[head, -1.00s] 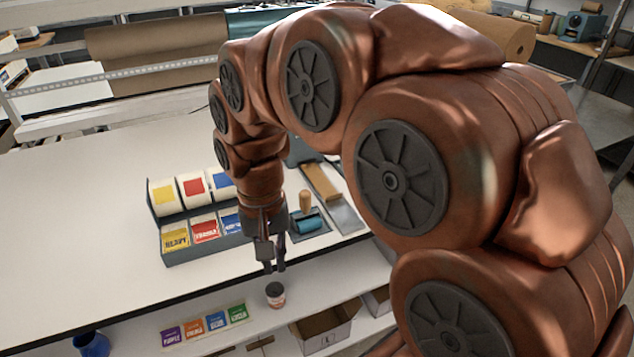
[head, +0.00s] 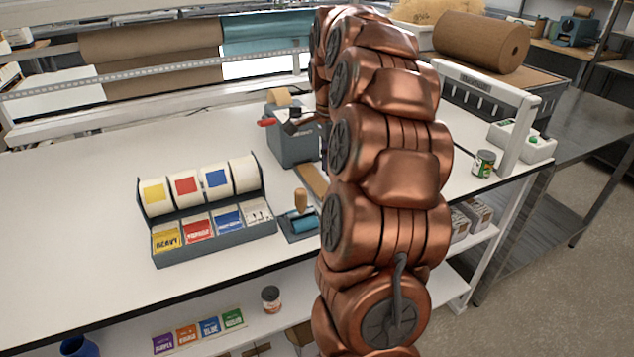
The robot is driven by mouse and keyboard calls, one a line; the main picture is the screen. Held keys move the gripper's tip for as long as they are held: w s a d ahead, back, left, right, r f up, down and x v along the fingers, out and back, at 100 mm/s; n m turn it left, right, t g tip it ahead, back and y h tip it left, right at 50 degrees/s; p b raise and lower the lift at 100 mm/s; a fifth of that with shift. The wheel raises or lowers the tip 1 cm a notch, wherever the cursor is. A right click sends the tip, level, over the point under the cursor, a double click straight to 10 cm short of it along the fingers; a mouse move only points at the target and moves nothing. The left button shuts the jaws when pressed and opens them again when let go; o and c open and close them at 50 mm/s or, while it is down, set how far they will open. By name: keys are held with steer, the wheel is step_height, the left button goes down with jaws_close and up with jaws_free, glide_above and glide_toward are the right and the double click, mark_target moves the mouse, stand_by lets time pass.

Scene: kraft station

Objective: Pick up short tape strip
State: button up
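I cannot make out a short tape strip for certain. A grey dispenser-like box (head: 290,150) with a tan roll (head: 279,97) on top stands toward the back of the white table. A small red piece (head: 267,122) shows at its upper left; I cannot tell whether it is part of the box.
A rack of coloured rolls and labels (head: 206,251) stands at the table's front. The table's left side (head: 75,215) is clear.

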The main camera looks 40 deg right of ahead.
mark_target(326, 190)
steer(key=shift+f+p, duration=0.35)
steer(key=shift+f, duration=0.9)
steer(key=shift+a+f+p, duration=0.2)
steer(key=shift+f+p, duration=0.2)
steer(key=shift+f, duration=0.25)
steer(key=shift+a+f+p, duration=0.15)
steer(key=shift+f+p, duration=0.25)
steer(key=shift+f, duration=0.25)
step_height(326, 190, down, 2)
steer(key=shift+f+p, duration=0.1)
steer(key=shift+p, duration=0.2)
steer(key=shift+f, duration=0.25)
steer(key=shift+c, duration=0.3)
jaws_close()
